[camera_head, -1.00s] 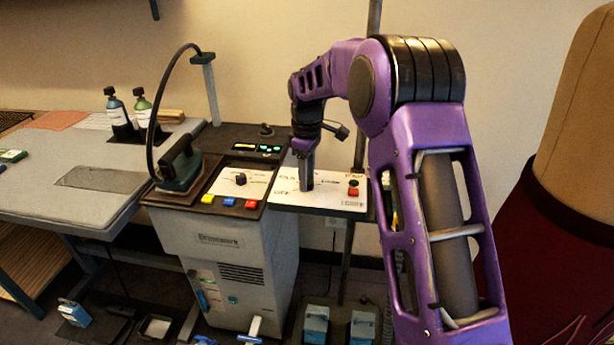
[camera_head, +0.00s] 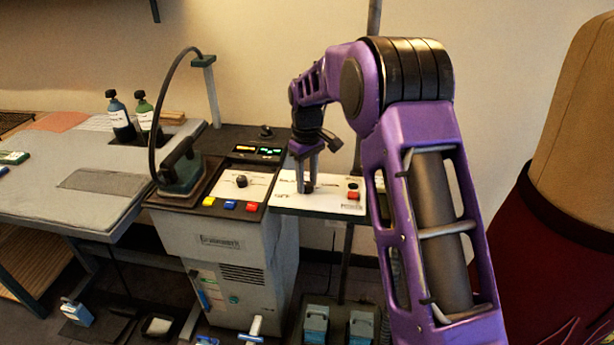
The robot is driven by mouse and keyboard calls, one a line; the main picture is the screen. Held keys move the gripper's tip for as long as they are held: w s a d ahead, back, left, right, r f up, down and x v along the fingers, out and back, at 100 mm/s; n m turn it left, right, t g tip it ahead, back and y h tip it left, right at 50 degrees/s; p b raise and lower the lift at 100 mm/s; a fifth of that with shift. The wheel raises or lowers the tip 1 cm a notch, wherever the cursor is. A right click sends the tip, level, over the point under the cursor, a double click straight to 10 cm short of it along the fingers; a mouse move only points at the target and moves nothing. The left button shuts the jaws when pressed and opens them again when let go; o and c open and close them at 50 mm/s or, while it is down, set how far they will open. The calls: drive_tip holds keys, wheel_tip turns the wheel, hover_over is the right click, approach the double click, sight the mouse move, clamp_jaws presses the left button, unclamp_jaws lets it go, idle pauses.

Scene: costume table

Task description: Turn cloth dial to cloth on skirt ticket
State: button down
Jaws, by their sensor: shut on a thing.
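My gripper (camera_head: 308,187) points down onto the white control panel (camera_head: 335,203) on the right of the steam station. Its two fingers show side by side and are shut on a dial there, which they mostly hide. Another black dial (camera_head: 241,181) stands on the left white panel, apart from my gripper. The print around the dials is too small to read. A dark red skirt (camera_head: 540,250) hangs on a tan dress form at the right. I cannot make out a ticket on it.
An iron (camera_head: 181,172) with an arched hose rests left of the panels. Yellow, blue and red buttons (camera_head: 230,204) line the left panel's front. A red button (camera_head: 352,196) sits right of my gripper. Two bottles (camera_head: 119,117) stand on the grey board.

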sight(306, 184)
drive_tip(key=m+p, duration=0.1)
drive_tip(key=m, duration=0.2)
drive_tip(key=shift+r+m, duration=0.1)
drive_tip(key=shift+m, duration=0.3)
drive_tip(key=shift+m+p, duration=0.45)
drive_tip(key=shift+m, duration=1.35)
drive_tip(key=shift+c, duration=2.3)
unclamp_jaws()
wheel_tip(306, 184, up, 17)
drive_tip(key=shift+r, duration=0.15)
drive_tip(key=shift+a, duration=0.1)
